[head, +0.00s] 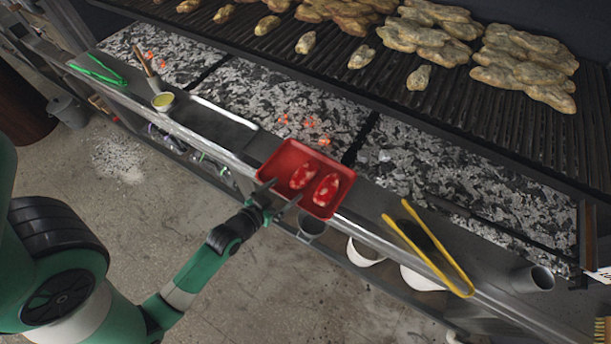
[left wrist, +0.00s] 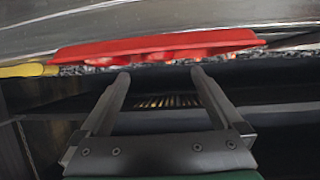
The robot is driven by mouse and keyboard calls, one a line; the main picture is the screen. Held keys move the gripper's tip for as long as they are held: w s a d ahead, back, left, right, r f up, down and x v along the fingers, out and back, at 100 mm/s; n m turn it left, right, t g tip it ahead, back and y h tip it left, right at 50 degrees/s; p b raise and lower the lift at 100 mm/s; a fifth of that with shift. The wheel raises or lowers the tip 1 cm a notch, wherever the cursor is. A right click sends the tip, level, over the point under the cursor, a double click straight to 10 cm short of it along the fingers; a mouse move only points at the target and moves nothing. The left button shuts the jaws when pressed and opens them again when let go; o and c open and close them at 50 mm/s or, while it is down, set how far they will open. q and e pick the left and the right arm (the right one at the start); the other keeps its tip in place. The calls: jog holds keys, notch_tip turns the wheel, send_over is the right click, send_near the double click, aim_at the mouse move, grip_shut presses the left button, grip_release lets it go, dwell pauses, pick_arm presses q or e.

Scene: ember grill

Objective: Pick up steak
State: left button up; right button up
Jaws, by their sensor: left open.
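Two raw red steaks with white marbling lie side by side in a red tray (head: 272,166) on the grill's front ledge. One is the left steak (head: 302,175), the other the right steak (head: 326,189). My left gripper (head: 286,191) is open and empty at the tray's near edge, beside the steaks. In the left wrist view the two fingers (left wrist: 160,76) are spread and point toward the red tray (left wrist: 150,44). Only slivers of steak show along the tray there. My right gripper is not in view.
Yellow tongs (head: 430,250) lie right of the tray, and green tongs (head: 98,70) lie far left. Glowing coals (head: 300,125) lie behind the tray. Chicken pieces (head: 525,65) cover the grate above.

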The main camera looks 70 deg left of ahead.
aim_at(303, 176)
pick_arm(q)
jog(key=x, duration=0.4)
jog(key=shift+w+a, duration=0.1)
jog(key=b+x, duration=0.1)
jog(key=x, duration=0.4)
jog(key=shift+w+r, duration=0.15)
jog(key=shift+w, duration=0.1)
jog(key=shift+d, duration=0.2)
jog(key=c, duration=1.5)
jog(key=shift+o, duration=0.2)
jog(key=shift+r, duration=0.15)
